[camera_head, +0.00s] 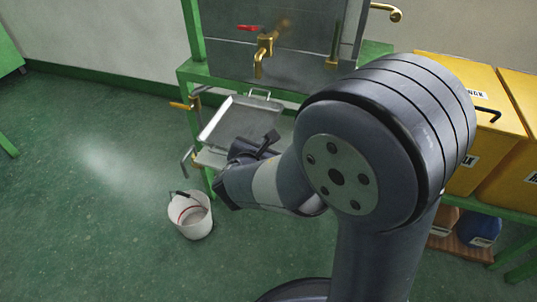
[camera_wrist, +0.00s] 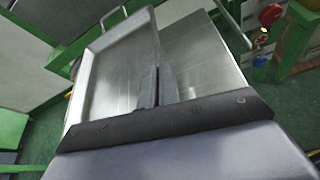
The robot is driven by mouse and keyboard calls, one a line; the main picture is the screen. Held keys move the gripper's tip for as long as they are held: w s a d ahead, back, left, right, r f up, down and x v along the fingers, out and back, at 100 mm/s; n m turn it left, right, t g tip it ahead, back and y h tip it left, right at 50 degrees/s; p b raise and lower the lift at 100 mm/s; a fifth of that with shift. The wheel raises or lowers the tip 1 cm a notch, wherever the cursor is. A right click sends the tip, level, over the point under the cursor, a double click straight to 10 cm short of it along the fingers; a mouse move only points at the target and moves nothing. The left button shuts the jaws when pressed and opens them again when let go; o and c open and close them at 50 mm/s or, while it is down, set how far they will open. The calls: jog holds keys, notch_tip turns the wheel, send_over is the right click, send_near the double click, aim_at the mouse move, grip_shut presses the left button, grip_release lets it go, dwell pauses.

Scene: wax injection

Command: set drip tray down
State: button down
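The drip tray (camera_head: 217,117) is a shallow grey metal pan with a loop handle at its far end. It is at the green stand, below the brass tap (camera_head: 264,52), over a flat metal plate (camera_head: 208,158). My gripper (camera_head: 262,147) is at the tray's near side, partly hidden by my arm. In the wrist view, the two dark fingers (camera_wrist: 158,86) are close together at the tray's edge and look shut on it. The tray (camera_wrist: 84,88) looks tilted against the metal surface (camera_wrist: 210,55) beside it. Contact underneath is hidden.
A white bucket (camera_head: 190,215) stands on the floor below and left of the tray. The green stand (camera_head: 193,30) frames the area. Yellow wax boxes (camera_head: 480,150) stand at right, with a blue container (camera_head: 482,229) below. Floor at left is clear.

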jog(key=w, duration=0.1)
jog(key=w+d, duration=0.1)
jog(key=w, duration=0.1)
jog(key=shift+w+d+f+b, duration=0.1)
jog(key=shift+w+d+b, duration=0.1)
jog(key=shift+b, duration=0.1)
jog(key=shift+s+a+f+b, duration=0.1)
jog(key=shift+f+b, duration=0.15)
jog(key=shift+f, duration=0.15)
jog(key=shift+s+a+f+b, duration=0.1)
jog(key=shift+f+b, duration=0.1)
jog(key=shift+f, duration=0.15)
jog(key=f+b, duration=0.1)
jog(key=f, duration=0.1)
jog(key=f+b, duration=0.2)
jog(key=f, duration=0.1)
jog(key=shift+w+d+f, duration=0.15)
jog(key=shift+w+f, duration=0.05)
jog(key=shift+w+r, duration=0.1)
jog(key=shift+w, duration=0.05)
jog(key=shift+f, duration=0.2)
jog(key=c, duration=1.7)
grip_release()
jog(key=shift+r, duration=0.1)
